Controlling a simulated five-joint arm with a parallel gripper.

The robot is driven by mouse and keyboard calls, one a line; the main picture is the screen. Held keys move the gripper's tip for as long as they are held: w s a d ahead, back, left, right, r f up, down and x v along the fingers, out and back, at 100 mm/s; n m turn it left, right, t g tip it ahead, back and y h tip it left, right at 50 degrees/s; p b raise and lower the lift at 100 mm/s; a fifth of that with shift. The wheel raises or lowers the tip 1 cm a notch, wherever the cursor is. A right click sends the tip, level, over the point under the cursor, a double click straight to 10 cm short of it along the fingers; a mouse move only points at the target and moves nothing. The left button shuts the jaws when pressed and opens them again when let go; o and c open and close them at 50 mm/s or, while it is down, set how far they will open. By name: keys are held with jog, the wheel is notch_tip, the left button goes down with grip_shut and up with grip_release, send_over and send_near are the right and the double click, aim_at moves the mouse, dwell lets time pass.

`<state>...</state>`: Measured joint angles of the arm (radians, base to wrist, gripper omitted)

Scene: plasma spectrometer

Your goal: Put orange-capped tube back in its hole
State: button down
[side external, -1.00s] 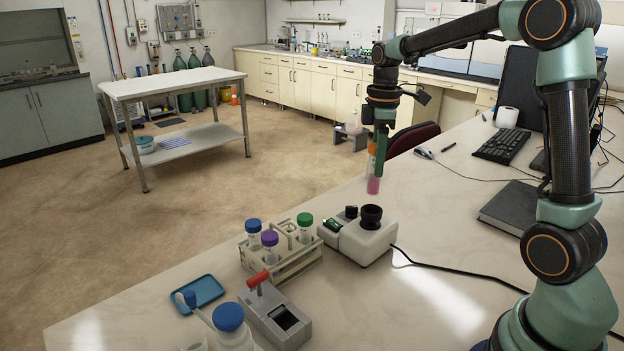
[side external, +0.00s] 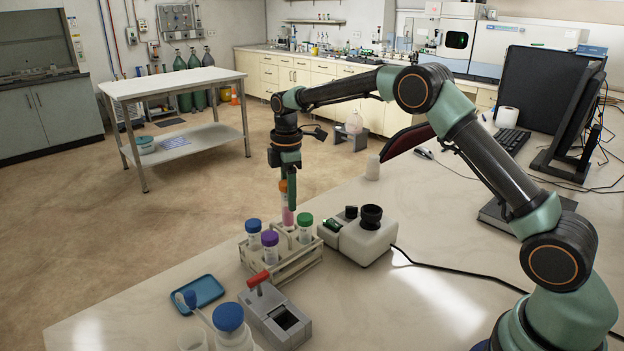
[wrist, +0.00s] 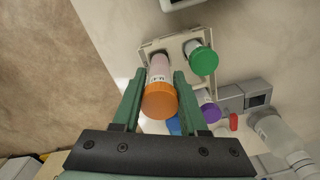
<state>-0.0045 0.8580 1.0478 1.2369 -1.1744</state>
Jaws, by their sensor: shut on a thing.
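The orange-capped tube (side external: 287,213) holds pink liquid and stands about upright over the back of the cream rack (side external: 292,271). My gripper (side external: 288,190) is shut on it near its orange cap. In the wrist view the tube (wrist: 160,92) lies between my two green fingers, cap toward the camera. The rack (wrist: 150,48) shows beyond it. The tube's lower end is near the rack's top at the empty back hole; I cannot tell whether it has entered. Blue-capped (side external: 254,233), purple-capped (side external: 270,245) and green-capped (side external: 305,228) tubes stand in the rack.
A vortex mixer (side external: 358,236) with a black cup stands right of the rack. A grey device with a red handle (side external: 275,315), a blue tray (side external: 200,292) and a blue-capped bottle (side external: 230,325) are in front. The bench right of the mixer is mostly clear.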

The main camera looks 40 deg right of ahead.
aim_at(290, 216)
jog(key=shift+f, duration=3)
jog(key=shift+f, duration=0.15)
jog(key=c, duration=0.7)
grip_release()
